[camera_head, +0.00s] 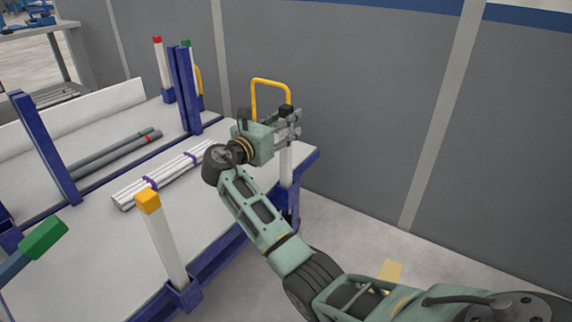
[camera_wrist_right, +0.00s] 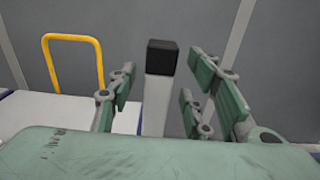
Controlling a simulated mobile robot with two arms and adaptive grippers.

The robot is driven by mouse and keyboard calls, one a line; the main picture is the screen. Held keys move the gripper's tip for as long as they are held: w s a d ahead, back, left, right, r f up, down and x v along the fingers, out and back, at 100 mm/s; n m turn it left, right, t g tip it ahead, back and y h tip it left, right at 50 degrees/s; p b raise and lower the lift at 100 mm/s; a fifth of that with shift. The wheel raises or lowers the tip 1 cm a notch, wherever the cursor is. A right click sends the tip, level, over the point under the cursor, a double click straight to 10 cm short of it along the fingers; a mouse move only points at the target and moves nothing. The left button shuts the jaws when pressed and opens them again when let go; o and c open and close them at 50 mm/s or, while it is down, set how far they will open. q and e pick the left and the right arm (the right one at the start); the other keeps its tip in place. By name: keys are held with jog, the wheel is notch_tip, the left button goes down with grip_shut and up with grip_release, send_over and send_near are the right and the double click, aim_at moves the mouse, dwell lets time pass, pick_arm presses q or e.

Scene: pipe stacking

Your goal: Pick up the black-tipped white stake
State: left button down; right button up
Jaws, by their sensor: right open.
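The black-tipped white stake (camera_head: 286,162) stands upright at the right corner of the blue-framed cart. Its black tip (camera_head: 287,110) shows just above my right gripper (camera_head: 290,124). In the right wrist view the stake (camera_wrist_right: 156,105) stands between the fingers of my right gripper (camera_wrist_right: 160,100), with its black top above them. The gripper is open, with gaps showing on both sides of the stake. In the head view the gripper hides part of the stake's upper length. My left gripper is not in view.
The cart bed (camera_head: 105,235) holds bundled white pipes (camera_head: 165,172) and grey pipes (camera_head: 115,153). An orange-tipped stake (camera_head: 162,235), a red-tipped stake (camera_head: 161,65) and blue posts rise around it. A yellow handle (camera_head: 271,82) stands behind my gripper, near the grey wall.

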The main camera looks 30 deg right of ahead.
jog(key=shift+x, duration=0.85)
jog(key=shift+w, duration=0.1)
jog(key=shift+c, duration=0.2)
jog(key=shift+a, duration=0.1)
grip_shut()
